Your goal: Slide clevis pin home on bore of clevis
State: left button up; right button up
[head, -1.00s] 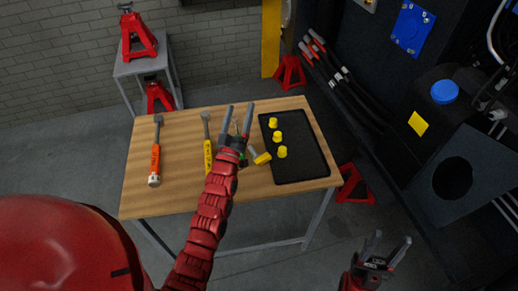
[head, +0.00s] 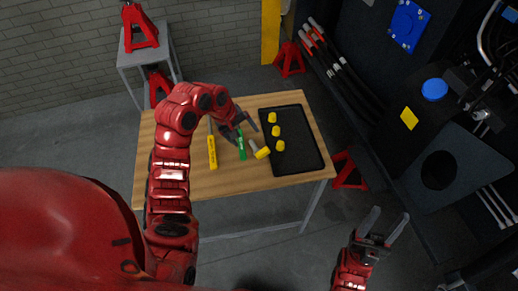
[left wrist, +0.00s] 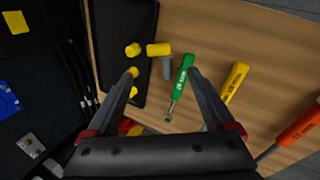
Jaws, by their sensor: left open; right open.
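A pin with a yellow head and grey shank, which looks like the clevis pin (head: 262,153), lies on the wooden table beside the black tray. It also shows in the left wrist view (left wrist: 158,49), its grey shank between my finger tips in the picture. My left gripper (head: 246,132) is open and empty above the table, close to the pin and the green screwdriver. Its spread fingers show in the left wrist view (left wrist: 162,74). My right gripper (head: 390,214) is open and empty, right of the table and in front of the machine. I cannot make out the clevis or its bore.
The black tray (head: 299,155) holds several yellow pieces (head: 277,131). Red jack stands (head: 344,171) stand around. The dark machine (head: 465,150) fills the right.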

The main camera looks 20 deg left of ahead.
pick_arm(q)
jog(key=b, duration=0.6)
send_over(262, 153)
jog(key=s+a, duration=0.1)
jog(key=s, duration=0.1)
jog(key=f, duration=1)
jog(key=shift+a+f, duration=0.2)
jog(key=shift+w+d+f+p, duration=0.25)
jog(key=shift+f+p, duration=0.25)
jog(key=shift+p, duration=0.2)
jog(key=p+x, duration=0.1)
jog(key=x, duration=0.2)
jog(key=shift+w+a, duration=0.1)
jog(key=shift+w, duration=0.05)
jog(key=shift+w+f, duration=0.1)
jog(key=shift+f, duration=0.4)
grip_shut()
jog(key=shift+r, duration=0.1)
